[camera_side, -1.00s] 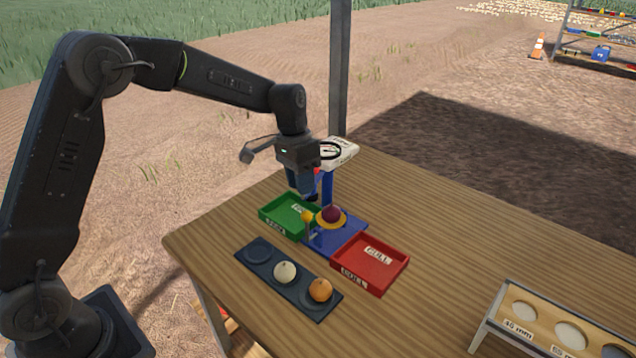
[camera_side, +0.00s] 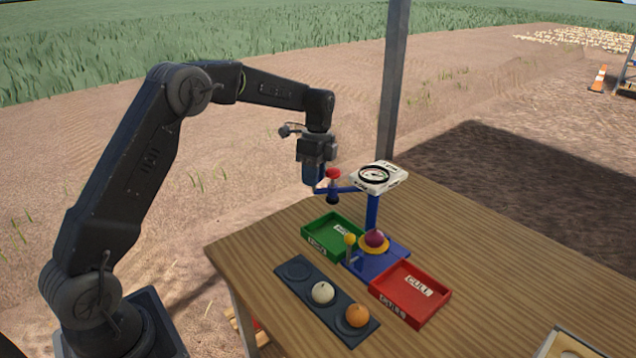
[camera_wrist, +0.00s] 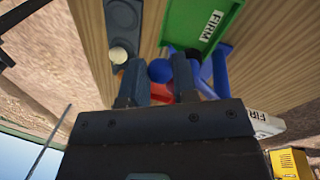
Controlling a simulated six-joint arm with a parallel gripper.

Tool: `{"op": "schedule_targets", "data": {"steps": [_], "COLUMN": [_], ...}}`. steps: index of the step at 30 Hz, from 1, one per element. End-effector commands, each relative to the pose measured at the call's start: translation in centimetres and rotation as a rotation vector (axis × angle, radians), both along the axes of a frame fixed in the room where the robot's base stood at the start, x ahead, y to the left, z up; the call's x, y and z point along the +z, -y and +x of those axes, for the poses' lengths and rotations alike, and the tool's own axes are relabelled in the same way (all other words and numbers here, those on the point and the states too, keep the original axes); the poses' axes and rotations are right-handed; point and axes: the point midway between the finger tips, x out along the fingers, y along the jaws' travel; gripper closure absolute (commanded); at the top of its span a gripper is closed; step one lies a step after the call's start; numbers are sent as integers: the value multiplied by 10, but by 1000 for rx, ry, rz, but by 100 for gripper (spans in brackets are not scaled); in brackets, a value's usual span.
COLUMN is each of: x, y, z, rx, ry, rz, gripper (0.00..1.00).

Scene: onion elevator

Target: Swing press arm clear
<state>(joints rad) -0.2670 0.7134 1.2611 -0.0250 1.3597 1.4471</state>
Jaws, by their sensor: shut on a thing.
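The blue press arm (camera_side: 350,189) reaches left from the blue post (camera_side: 372,212), below a white dial gauge (camera_side: 384,178). A red knob (camera_side: 333,173) and a dark plunger (camera_side: 332,197) are near its outer end. My gripper (camera_side: 317,190) is shut on that end, left of the post. In the wrist view, my gripper's fingers (camera_wrist: 161,84) flank a blue, rounded part and a red part; the exact contact is hard to see. A purple onion (camera_side: 375,238) sits in a yellow ring on the blue base (camera_side: 390,262). The press arm is not over it.
A green tray (camera_side: 315,243) marked FIRM is left of the base, and a red CULL tray (camera_side: 440,312) is right. A dark rack (camera_side: 331,312) in front holds a white onion (camera_side: 323,292) and an orange onion (camera_side: 358,315). A yellow-topped peg (camera_side: 350,240) stands beside the purple onion.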

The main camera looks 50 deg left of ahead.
Motion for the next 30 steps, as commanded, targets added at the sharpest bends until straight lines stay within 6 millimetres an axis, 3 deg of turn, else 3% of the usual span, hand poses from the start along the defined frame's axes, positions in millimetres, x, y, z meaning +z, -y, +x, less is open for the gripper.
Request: {"op": "schedule_targets", "data": {"steps": [12, 29, 30], "x": [1, 2, 2], "y": [-22, -25, -25], "z": [20, 24, 24], "rx": [-192, -219, -219], "ry": [4, 11, 12], "rz": [0, 3, 4], "gripper": [100, 100, 69]}}
